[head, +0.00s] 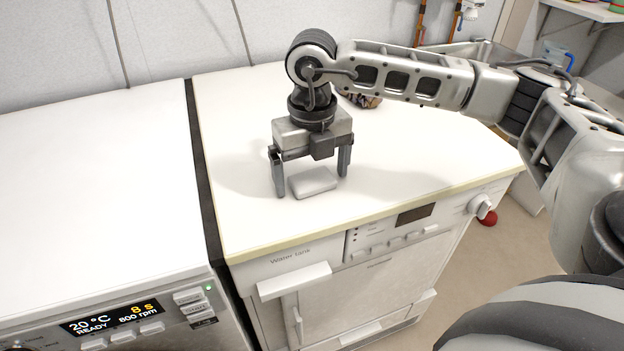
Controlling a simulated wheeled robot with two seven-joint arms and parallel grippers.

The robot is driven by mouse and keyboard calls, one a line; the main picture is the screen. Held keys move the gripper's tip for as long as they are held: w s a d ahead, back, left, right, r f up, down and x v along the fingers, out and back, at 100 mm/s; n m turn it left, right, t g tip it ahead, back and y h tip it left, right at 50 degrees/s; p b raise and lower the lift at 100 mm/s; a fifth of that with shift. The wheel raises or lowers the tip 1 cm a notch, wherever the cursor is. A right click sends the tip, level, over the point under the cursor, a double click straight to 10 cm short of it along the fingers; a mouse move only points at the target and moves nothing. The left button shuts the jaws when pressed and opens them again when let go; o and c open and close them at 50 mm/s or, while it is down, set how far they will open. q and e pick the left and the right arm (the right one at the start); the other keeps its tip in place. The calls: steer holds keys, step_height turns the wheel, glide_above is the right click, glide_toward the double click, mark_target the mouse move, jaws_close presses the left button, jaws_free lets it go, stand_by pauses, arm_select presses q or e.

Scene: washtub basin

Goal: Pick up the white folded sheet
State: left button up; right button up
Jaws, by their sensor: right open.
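A small white folded sheet (314,182) lies flat on the white top of the right-hand machine, near its front edge. My right gripper (311,180) points straight down over it. Its two fingers are open, one on the left and one on the right of the sheet, with the tips close to the top's surface. A gap shows between each finger and the sheet. My left gripper is not in view.
The washing machine (90,180) with a lit display stands at the left, its top bare. A dark gap separates it from the right machine (425,165). A patterned object (362,101) lies behind my right arm. A metal basin (480,52) is at the back right.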

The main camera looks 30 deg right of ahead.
steer(key=c, duration=1)
steer(key=shift+c, duration=0.2)
steer(key=shift+r, duration=0.15)
